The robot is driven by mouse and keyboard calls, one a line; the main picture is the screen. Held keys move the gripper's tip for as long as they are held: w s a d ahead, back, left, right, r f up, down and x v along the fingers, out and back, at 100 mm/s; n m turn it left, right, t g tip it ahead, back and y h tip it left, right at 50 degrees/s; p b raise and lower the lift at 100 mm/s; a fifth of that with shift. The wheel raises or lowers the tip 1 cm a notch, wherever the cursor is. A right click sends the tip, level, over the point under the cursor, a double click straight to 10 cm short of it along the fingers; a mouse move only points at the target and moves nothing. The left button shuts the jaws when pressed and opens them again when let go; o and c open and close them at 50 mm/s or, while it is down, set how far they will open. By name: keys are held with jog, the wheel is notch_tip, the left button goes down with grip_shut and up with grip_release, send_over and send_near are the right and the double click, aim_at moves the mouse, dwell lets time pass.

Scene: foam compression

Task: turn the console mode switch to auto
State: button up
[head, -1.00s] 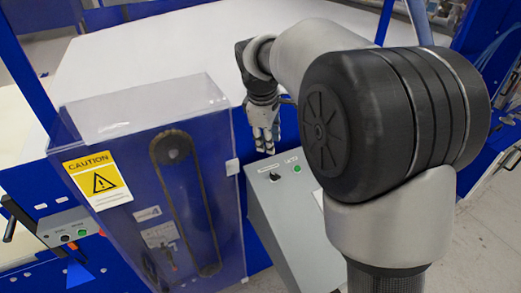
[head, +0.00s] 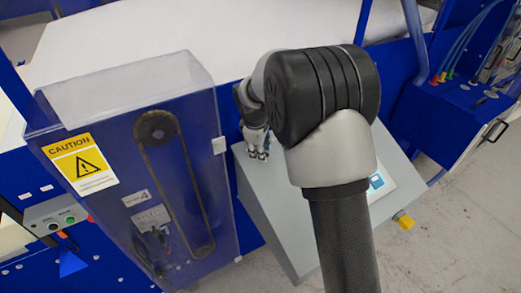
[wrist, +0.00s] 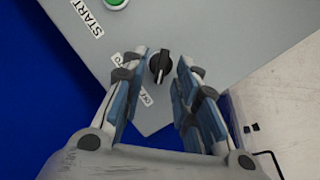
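The console (head: 290,215) is a grey sloped box right of the guarded belt drive. In the wrist view its grey panel (wrist: 225,35) fills the upper middle. The mode switch (wrist: 159,64) is a black rotary knob with a pale pointer line, near the panel's corner. Labels beside it are partly covered by a finger. My gripper (wrist: 160,82) is open, with one finger on each side of the knob and a gap to both. In the head view my gripper (head: 257,153) is over the console's upper left corner and hides the switch.
A green button (wrist: 116,2) and a START label (wrist: 84,15) are on the same panel. The clear guard with a caution sign (head: 81,163) stands close left of the console. A yellow-cased button (head: 403,220) sits on the console's right side.

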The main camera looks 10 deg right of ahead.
jog(key=shift+f, duration=0.15)
jog(key=shift+c, duration=0.2)
grip_shut()
